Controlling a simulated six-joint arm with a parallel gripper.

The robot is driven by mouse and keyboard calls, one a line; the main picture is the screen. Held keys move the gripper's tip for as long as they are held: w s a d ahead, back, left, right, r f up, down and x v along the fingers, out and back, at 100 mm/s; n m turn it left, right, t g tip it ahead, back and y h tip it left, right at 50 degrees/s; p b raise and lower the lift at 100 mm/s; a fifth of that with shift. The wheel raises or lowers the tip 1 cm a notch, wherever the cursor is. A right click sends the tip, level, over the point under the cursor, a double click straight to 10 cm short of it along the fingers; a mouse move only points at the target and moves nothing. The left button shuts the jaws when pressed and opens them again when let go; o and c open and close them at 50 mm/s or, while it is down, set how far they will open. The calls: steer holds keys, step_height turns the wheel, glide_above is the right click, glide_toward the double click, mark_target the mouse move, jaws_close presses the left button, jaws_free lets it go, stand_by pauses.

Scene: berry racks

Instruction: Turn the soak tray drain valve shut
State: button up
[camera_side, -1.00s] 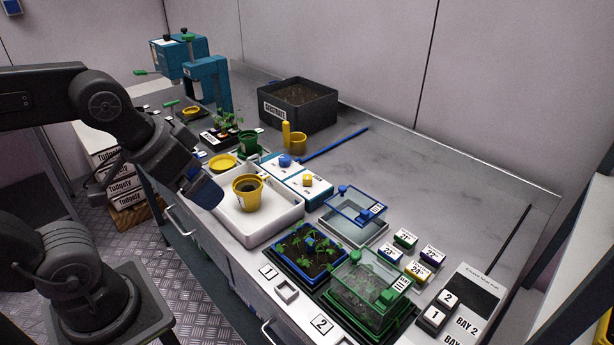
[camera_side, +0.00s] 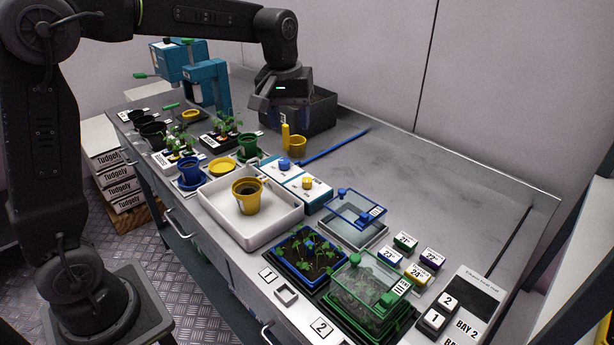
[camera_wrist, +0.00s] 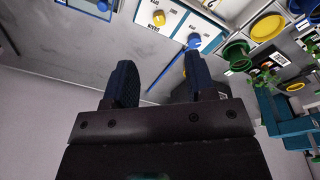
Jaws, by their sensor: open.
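The white soak tray (camera_side: 290,228) holds a yellow pot (camera_side: 247,196). Beside it is a white and blue valve box with a yellow knob (camera_side: 307,183) and a blue knob (camera_side: 284,163). In the wrist view the yellow knob (camera_wrist: 158,18) has a label that seems to read DRAIN; the blue knob (camera_wrist: 194,41) is near my right finger. My gripper (camera_wrist: 160,72) is open and empty, apart from both knobs. In the side view it is raised over the back of the bench, its fingertips hard to make out.
A dark substrate bin (camera_side: 310,118) stands below and behind my gripper. A yellow cup (camera_side: 297,144) and a blue rod (camera_side: 335,144) lie near the valve box. Pots and seedlings crowd the left; lidded trays (camera_side: 365,290) stand at the front right. The back right bench is clear.

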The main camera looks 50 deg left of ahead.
steer(key=n+g, duration=0.1)
steer(key=n, duration=0.1)
glide_above(307, 179)
step_height(307, 179, down, 4)
steer(key=f, duration=0.1)
step_height(307, 179, down, 14)
steer(key=shift+r, duration=0.2)
steer(key=shift+c, duration=0.5)
steer(key=shift+a, duration=0.1)
steer(key=c, duration=0.8)
